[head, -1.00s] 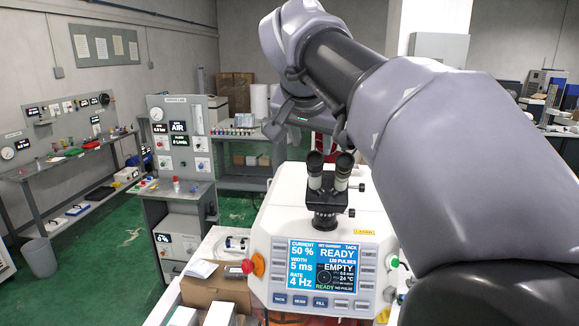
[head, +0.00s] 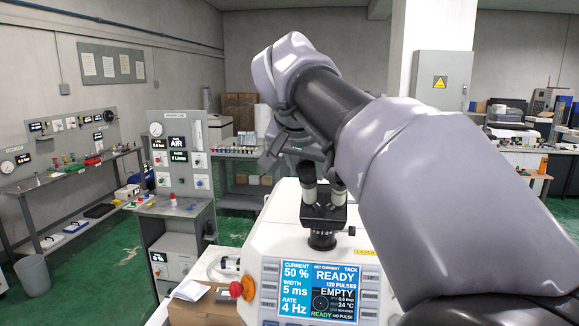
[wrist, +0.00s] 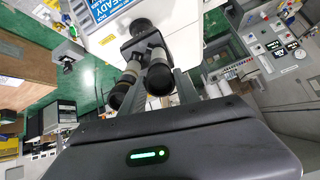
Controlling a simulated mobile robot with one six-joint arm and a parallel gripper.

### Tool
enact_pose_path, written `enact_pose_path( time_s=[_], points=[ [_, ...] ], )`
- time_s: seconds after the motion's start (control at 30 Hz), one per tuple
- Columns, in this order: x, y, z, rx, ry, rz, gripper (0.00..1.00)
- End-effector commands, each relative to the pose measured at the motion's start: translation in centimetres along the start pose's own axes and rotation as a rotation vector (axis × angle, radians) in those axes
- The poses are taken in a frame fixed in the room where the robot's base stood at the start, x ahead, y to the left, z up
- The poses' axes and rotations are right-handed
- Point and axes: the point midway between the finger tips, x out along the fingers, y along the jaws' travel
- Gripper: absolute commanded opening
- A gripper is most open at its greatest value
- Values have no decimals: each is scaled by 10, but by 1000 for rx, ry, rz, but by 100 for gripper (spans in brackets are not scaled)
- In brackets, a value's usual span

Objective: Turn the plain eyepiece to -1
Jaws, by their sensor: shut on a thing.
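The microscope's two dark-capped eyepieces stand on a black binocular head (head: 323,214). In the head view the left eyepiece (head: 307,180) shows clearly; the top of the right eyepiece (head: 338,193) is partly hidden by my gripper (head: 318,160). In the wrist view one eyepiece (wrist: 159,76) lies between the fingers of my gripper (wrist: 162,92), which is shut on it. The other eyepiece (wrist: 124,92) is just left of it there. I cannot read any scale marks or tell which eyepiece is the plain one.
The white machine's screen (head: 320,289) reads READY and EMPTY. A red knob (head: 236,289) sits at its left edge. A grey gauge console (head: 178,222) stands at left, and a cardboard box (head: 203,305) is at the front. My arm fills the right side.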

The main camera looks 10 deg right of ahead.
Motion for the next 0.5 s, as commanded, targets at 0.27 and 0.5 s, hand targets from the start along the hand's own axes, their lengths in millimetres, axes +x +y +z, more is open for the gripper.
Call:
enact_pose_path(
  time_s=[0.27,0.5],
  points=[
    [-2,0,-2,-378,-2,-39,0],
    [1,0,0,-402,0,-42,0]
  ],
)
